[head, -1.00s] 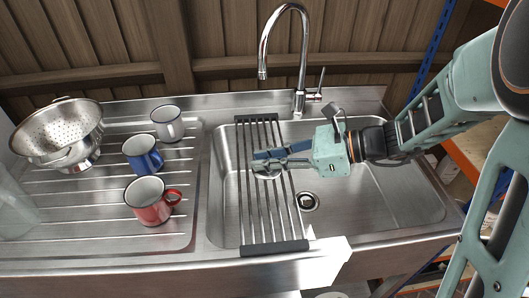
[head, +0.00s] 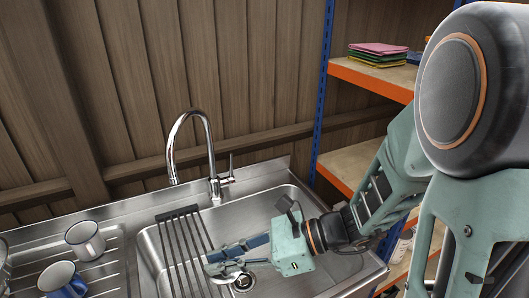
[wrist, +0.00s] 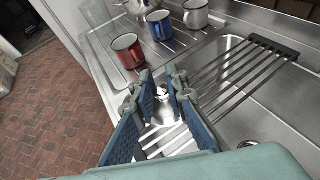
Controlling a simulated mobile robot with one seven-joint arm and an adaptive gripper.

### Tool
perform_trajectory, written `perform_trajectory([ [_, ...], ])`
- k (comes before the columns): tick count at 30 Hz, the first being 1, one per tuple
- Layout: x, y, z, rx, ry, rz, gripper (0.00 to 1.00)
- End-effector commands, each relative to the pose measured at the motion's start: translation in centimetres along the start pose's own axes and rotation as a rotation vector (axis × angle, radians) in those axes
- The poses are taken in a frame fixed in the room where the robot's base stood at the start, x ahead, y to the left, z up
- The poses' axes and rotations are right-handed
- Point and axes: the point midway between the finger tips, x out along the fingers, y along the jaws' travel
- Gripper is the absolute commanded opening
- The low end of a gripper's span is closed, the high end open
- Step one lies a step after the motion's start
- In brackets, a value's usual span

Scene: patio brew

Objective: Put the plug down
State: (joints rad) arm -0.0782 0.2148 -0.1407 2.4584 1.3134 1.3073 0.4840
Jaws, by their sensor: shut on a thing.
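My gripper (head: 238,252) is shut on the plug, a small silvery metal piece (wrist: 162,110) between the blue finger pads. In the head view my gripper reaches in from the right over the sink, with its fingertips above the roll-up rack (head: 180,245). The plug's rounded metal underside (head: 217,269) shows just below the fingers. The fingers hide part of it. I cannot tell whether the plug touches the rack. The round drain (head: 243,283) of the sink is open, just right of and below the plug in the head view.
Mugs stand on the ribbed drainboard at left: a red mug (wrist: 127,50), a blue mug (wrist: 159,26) and a grey-white mug (wrist: 196,14). The tap (head: 210,150) rises behind the sink (head: 310,205). An orange-edged shelf (head: 375,80) with folded cloths stands at right.

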Motion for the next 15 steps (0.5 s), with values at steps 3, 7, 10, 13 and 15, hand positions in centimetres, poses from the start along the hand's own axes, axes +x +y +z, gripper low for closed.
perform_trajectory([
  [3, -4.2, -5.3, -0.6, 0.064, -0.006, -0.139, 0.00],
  [7, -9.4, -10.2, -2.9, 0.127, -0.008, -0.295, 0.00],
  [10, -13.4, -13.1, -5.0, 0.169, -0.006, -0.405, 0.00],
  [13, -17.0, -15.0, -7.1, 0.204, -0.001, -0.495, 0.00],
  [15, -18.9, -15.8, -8.3, 0.223, 0.003, -0.543, 0.00],
])
